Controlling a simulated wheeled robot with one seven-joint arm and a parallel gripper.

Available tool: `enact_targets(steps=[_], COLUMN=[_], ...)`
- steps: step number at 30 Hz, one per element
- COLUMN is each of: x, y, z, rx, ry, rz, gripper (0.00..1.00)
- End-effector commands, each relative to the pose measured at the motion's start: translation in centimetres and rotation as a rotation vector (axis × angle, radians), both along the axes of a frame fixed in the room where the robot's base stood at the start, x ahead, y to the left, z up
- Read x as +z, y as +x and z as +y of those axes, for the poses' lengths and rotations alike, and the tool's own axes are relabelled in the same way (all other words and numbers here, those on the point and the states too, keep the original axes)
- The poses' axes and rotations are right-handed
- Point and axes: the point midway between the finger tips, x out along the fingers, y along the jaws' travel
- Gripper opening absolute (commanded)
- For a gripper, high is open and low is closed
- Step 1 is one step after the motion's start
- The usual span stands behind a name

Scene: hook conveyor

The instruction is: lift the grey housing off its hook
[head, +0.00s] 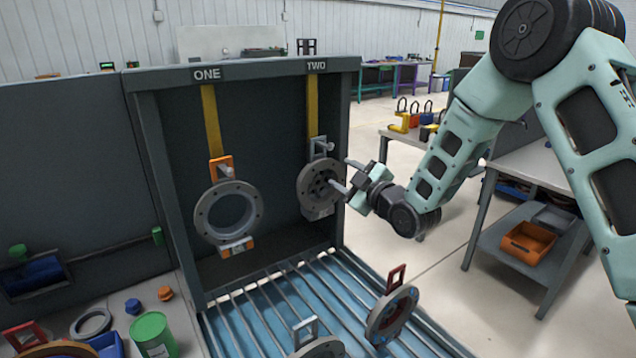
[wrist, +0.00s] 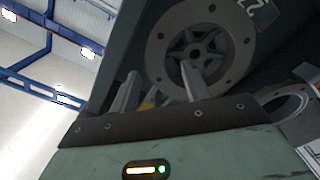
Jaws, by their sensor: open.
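The grey housing (head: 311,188) hangs under the sign TWO from a grey bracket (head: 322,148) on a yellow strap. It is a round flange with a spoked centre. My gripper (head: 341,173) is open at its right side, with one finger overlapping its rim in the head view. I cannot tell whether they touch. In the wrist view the housing (wrist: 215,77) fills the top middle, and the open fingers (wrist: 158,72) point at its lower left part. Nothing is between the fingers. A second housing (head: 202,212), an open ring with an orange bracket, hangs under the sign ONE.
A dark frame (head: 160,200) encloses both hanging places. Below are slatted rollers (head: 262,310) over blue, with two more flanged parts at the front, one with a red handle (head: 395,280). A bench (head: 520,160) stands at the right. A green can (head: 153,335) stands at lower left.

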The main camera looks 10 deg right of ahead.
Motion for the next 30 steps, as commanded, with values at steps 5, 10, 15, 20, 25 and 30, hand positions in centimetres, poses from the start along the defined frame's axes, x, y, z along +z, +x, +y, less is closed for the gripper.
enact_targets(steps=[5,10,15,20,25,30], x=[0.3,0.1,0.1,0.1,0.3,0.4], y=[2.0,2.3,2.3,2.3,2.3,2.3], z=[0.8,1.0,1.0,1.0,1.0,1.0], rx=[0.0,0.0,0.0,0.0,-0.001,0.0], ry=[0.0,0.0,0.0,0.0,0.0,0.001], rz=[0.0,0.0,0.0,0.0,-0.004,-0.004], gripper=[0.47,0.47,0.33,0.0,0.0,0.0])
